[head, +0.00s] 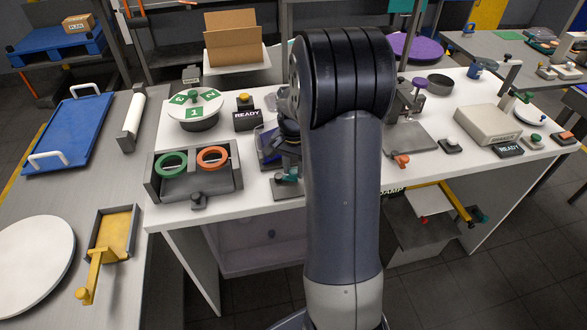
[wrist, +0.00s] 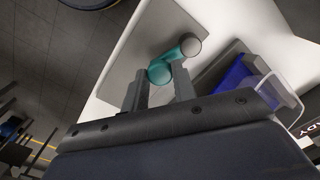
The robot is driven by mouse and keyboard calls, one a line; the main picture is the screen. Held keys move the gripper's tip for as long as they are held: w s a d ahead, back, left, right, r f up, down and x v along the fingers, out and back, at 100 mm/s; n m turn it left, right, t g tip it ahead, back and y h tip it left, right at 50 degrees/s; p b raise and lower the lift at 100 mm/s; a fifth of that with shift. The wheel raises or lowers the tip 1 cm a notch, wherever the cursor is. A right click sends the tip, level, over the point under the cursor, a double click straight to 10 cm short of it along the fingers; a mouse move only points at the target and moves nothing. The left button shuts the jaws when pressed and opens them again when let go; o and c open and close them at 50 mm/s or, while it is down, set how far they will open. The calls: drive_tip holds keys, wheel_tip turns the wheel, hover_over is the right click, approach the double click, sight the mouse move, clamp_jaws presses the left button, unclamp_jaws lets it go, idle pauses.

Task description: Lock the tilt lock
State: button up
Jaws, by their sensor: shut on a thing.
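A short teal lever (wrist: 176,61) with a round grey cap at one end lies over a grey plate in the wrist view. It may be the tilt lock, but no label shows on it. My gripper (wrist: 158,84) is shut on the lever's near rounded end, one finger on each side. In the head view the teal part (head: 284,178) shows just below my gripper (head: 290,170), on the left of my arm. My arm hides much of this spot, and I cannot tell the lever's exact angle there.
A blue bin (wrist: 236,84) with a clear front stands close beside my gripper. A grey box with green and orange rings (head: 193,190) is to the left. An orange handle (head: 400,160) on a grey plate is to the right of my arm.

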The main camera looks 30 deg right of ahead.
sight(294, 169)
drive_tip(key=shift+w+d+n, duration=0.15)
drive_tip(key=shift+w+n, duration=0.05)
drive_tip(key=shift+n, duration=0.45)
drive_tip(key=shift+w+d+n, duration=0.1)
drive_tip(key=shift+w+n, duration=0.1)
drive_tip(key=shift+n, duration=0.45)
drive_tip(key=o, duration=1)
wheel_tip(294, 169, up, 11)
drive_tip(key=shift+b, duration=0.45)
drive_tip(key=shift+f, duration=0.1)
